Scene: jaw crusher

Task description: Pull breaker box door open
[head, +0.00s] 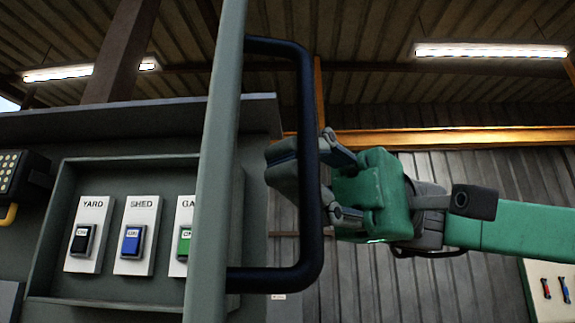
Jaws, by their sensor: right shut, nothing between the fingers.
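The breaker box door (213,165) is seen nearly edge-on as a grey-green strip, standing out from the breaker box (50,215) and open to its left. Its dark handle (311,110) is a long U-shaped bar on the door's right side. My right gripper (290,165) comes in from the right at mid-height of the handle. The bar crosses in front of its fingers, which show on both sides of it. The fingers are shut with nothing held; I cannot tell whether they touch the bar. My left gripper is not in view.
Inside the box are switches labelled YARD (90,235) and SHED (138,235), and a third partly hidden by the door. A pale panel (550,290) stands at lower right.

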